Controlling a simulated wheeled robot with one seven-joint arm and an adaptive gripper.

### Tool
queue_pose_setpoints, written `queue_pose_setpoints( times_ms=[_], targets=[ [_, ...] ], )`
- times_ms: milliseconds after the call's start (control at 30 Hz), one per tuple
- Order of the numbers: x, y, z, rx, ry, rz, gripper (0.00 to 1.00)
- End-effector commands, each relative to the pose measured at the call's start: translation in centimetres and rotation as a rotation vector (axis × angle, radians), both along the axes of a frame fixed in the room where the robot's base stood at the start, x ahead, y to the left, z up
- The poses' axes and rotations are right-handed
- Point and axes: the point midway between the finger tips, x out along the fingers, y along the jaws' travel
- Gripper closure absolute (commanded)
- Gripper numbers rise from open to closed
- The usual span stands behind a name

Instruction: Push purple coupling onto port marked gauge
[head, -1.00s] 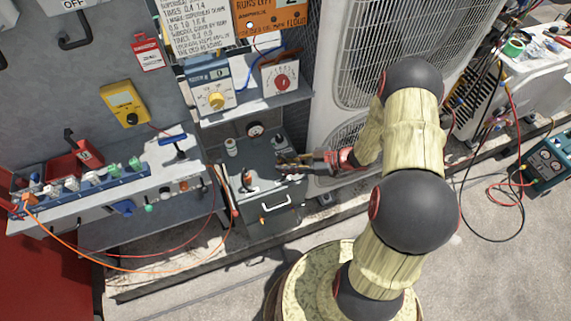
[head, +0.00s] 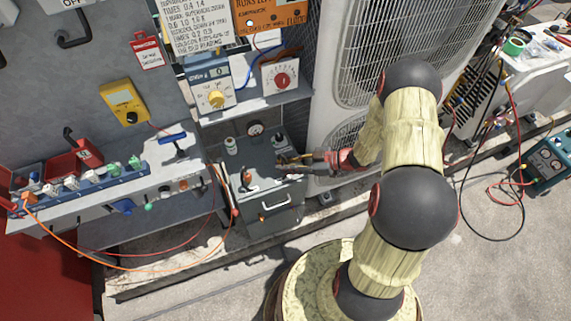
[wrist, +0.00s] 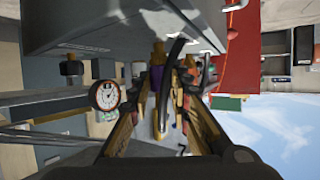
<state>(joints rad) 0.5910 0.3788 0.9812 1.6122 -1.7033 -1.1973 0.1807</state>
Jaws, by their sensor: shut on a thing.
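My gripper (head: 282,164) reaches in from the right, low over the top of a grey cabinet (head: 258,190). In the wrist view its two fingers (wrist: 165,90) are closed around a purple coupling (wrist: 157,78), which shows only in part between them. A dark hose (wrist: 172,72) curves past the fingertips. In the head view the coupling is too small and covered to make out. A round dial gauge (head: 256,129) stands at the back of the cabinet top; it also shows left of the fingers in the wrist view (wrist: 106,95). I cannot read any port marking.
A white-capped cylinder (head: 230,146) and an orange-topped fitting (head: 247,175) stand on the cabinet top. A shelf with a red-dial box (head: 281,77) overhangs behind. The white condenser (head: 335,110) is close on the right. A rail with several colored fittings (head: 100,178) is at left.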

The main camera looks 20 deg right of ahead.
Motion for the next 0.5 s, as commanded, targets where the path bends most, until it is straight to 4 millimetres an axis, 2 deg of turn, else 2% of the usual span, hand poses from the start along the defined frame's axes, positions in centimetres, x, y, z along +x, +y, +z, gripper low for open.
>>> queue_pose_setpoints(
  times_ms=[133, 167, 500],
  targets=[
    [-0.02, -0.01, -0.08, -0.001, 0.002, 0.0, 1.0],
    [-0.02, -0.01, -0.08, -0.001, 0.002, 0.0, 0.79],
    [-0.02, -0.01, -0.06, -0.001, 0.002, 0.0, 0.6]
  ],
)
